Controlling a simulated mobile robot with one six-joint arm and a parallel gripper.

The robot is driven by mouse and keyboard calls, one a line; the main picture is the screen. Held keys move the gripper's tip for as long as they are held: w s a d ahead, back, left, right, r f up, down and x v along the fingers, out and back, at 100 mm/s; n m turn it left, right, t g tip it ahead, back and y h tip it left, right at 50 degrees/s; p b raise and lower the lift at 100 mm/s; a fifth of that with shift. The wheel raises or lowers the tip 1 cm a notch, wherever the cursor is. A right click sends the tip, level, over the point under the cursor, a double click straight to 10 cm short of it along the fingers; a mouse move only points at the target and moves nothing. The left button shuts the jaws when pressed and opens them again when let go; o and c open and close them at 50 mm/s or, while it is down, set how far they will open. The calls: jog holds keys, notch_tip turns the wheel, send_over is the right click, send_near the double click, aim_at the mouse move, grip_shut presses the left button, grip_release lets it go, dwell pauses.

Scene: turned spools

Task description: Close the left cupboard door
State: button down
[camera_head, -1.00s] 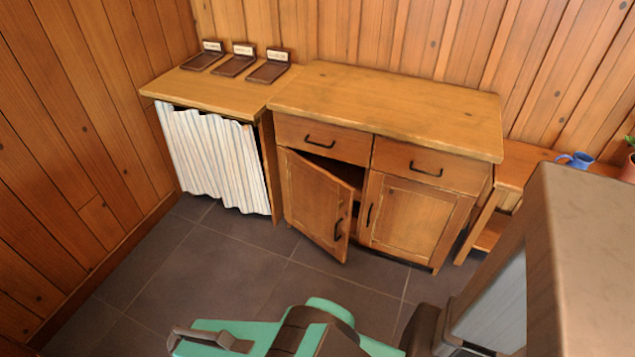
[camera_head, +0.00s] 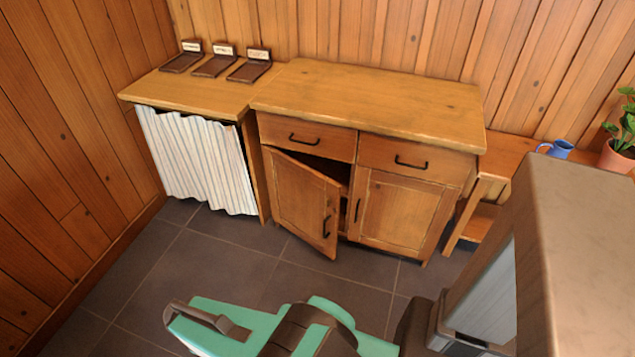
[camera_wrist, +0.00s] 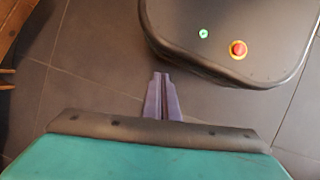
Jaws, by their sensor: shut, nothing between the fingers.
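The left cupboard door (camera_head: 301,202) is a wooden panel with a dark handle (camera_head: 327,225). It stands ajar, swung out from the cupboard, with a dark gap above it and along its right edge. The right cupboard door (camera_head: 402,213) is shut. My gripper (camera_wrist: 162,96) is shut and empty above the floor tiles in the wrist view. In the head view my arm is low in front of the cupboard, apart from the door, and the fingertips cannot be made out there.
Grey floor tiles (camera_head: 225,265) lie clear in front of the cupboard. A striped curtain (camera_head: 196,160) hangs at the left. A low bench at the right holds a blue mug (camera_head: 558,149) and a potted plant (camera_head: 618,155). My base shows in the wrist view.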

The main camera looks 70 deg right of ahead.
jog(key=w+d+r+n+t+h, duration=0.1)
jog(key=w+d+r+n, duration=0.15)
jog(key=d, duration=0.45)
jog(key=w+d+r+n+h, duration=0.1)
jog(key=d+r+h, duration=0.15)
jog(key=d, duration=0.55)
jog(key=s+d+r+n+h, duration=0.3)
jog(key=d+r, duration=0.7)
jog(key=d, duration=0.5)
jog(key=s+d+r+n+h, duration=0.3)
jog(key=d+r+n, duration=0.2)
jog(key=d+r, duration=0.6)
jog(key=d, duration=0.4)
jog(key=shift+d+g, duration=0.25)
jog(key=shift+g, duration=0.05)
jog(key=shift+d+f+b, duration=0.1)
jog(key=shift+b, duration=0.4)
jog(key=b+x, duration=0.5)
jog(key=b, duration=0.4)
jog(key=shift+b, duration=0.3)
jog(key=b+x, duration=0.2)
jog(key=b, duration=0.5)
jog(key=shift+s+d, duration=0.1)
